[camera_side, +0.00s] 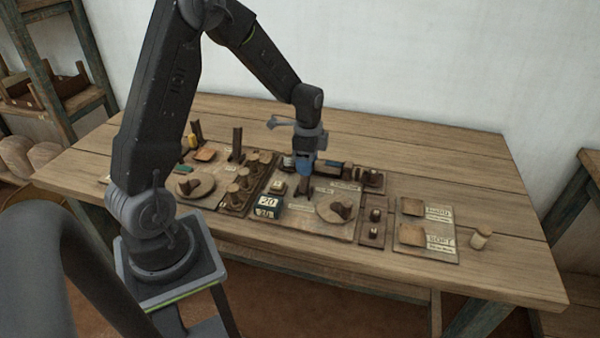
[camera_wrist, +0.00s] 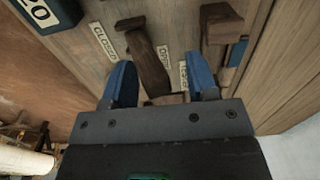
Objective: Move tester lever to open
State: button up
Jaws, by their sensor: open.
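The tester lever (camera_wrist: 147,60) is a dark brown wooden bar in the wrist view. It shows between the two blue fingers of my gripper (camera_wrist: 160,78), with no clear contact. A CLOSED label (camera_wrist: 103,42) lies to its left and an OPEN label (camera_wrist: 164,57) close to its right. In the side view my gripper (camera_side: 306,174) points down just over a dark upright piece (camera_side: 305,188), which seems to be the lever. My gripper is open.
A dark display reading 20 (camera_side: 268,204) stands left of the lever. A round wooden dial (camera_side: 330,212) is near in front. Several knobs (camera_side: 240,185) stand to the left. The table's right end is clear.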

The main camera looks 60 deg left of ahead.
jog(key=shift+w+a+f, duration=0.15)
jog(key=shift+w+a, duration=0.1)
jog(key=shift+a, duration=0.1)
jog(key=shift+s+d, duration=0.1)
jog(key=shift+s+d, duration=0.2)
dwell(0.4)
jog(key=shift+o, duration=0.8)
jog(key=shift+d+r, duration=0.1)
jog(key=shift+r, duration=3.2)
